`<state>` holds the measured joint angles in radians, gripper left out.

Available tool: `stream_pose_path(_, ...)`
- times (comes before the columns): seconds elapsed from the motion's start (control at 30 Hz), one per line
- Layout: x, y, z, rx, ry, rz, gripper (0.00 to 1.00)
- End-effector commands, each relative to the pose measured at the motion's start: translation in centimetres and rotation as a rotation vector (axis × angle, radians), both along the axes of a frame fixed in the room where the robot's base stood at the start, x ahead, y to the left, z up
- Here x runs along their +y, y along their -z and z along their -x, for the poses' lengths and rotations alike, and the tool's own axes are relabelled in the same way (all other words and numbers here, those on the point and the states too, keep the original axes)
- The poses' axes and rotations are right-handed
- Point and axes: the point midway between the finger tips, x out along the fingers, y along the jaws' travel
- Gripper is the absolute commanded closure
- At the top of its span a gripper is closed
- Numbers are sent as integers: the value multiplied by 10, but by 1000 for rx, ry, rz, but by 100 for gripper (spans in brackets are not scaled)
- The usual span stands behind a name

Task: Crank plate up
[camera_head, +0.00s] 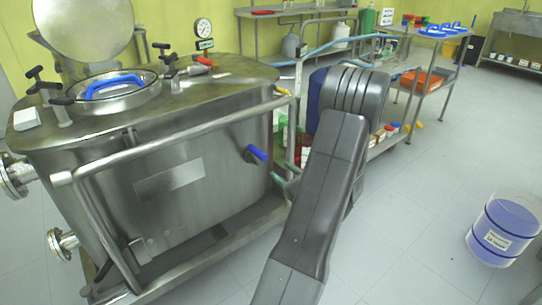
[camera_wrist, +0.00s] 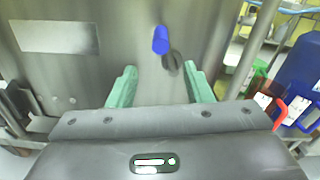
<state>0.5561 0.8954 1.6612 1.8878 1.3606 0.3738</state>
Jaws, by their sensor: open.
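The crank's blue handle (camera_head: 256,153) sticks out from the front wall of the steel reactor (camera_head: 120,205). In the wrist view the blue handle (camera_wrist: 160,40) stands ahead of my gripper, with a dark piece or shadow at its lower right. My gripper (camera_wrist: 160,69) is open, its two green fingers spread on either side below the handle, apart from it and empty. In the head view my arm hides most of the gripper; a green finger (camera_head: 280,181) shows just below and right of the handle. I cannot tell which part is the plate to be cranked.
A steel rail (camera_head: 165,144) runs along the reactor's front above the handle. A blue drum (camera_wrist: 300,65) and a red-handled item (camera_wrist: 279,112) stand to the right in the wrist view. A bucket (camera_head: 503,228) stands on the floor at right; the floor between is clear.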

Motion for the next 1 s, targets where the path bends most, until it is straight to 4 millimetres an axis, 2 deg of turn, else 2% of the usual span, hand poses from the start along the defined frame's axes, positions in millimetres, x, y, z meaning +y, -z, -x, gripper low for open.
stream_pose_path(0.17, 5, 1, -13, -7, 8, -3, 54)
stream_pose_path(0.7, 67, 2, -96, -6, 6, -3, 54)
stream_pose_path(1.0, 79, 0, -113, -5, 8, -4, 54)
